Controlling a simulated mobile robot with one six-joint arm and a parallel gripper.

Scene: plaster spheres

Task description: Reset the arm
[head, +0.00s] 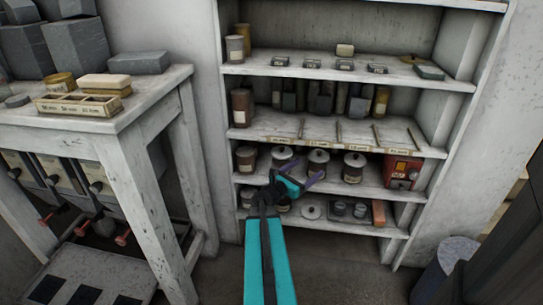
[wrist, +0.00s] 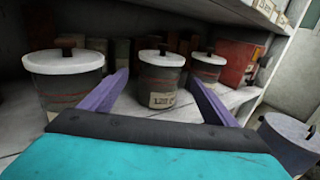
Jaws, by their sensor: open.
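My gripper (head: 303,174) is the teal arm end with two purple fingers, reaching in front of the lower shelves in the head view. In the wrist view my gripper (wrist: 158,88) has its fingers spread apart with nothing held between them. Past the fingers stand lidded grey pots on a shelf: a near left pot (wrist: 68,85), a middle pot (wrist: 158,77) with a label, and a right pot (wrist: 208,68). The middle pot appears beyond the gap between the fingers; I cannot tell how far.
A white shelf unit (head: 345,70) holds jars, small blocks and a red box (head: 401,172). A worn table (head: 150,98) with a compartment tray (head: 80,104) stands at left. A grey bin (head: 445,268) stands at lower right. Floor between the table and bin looks mostly clear.

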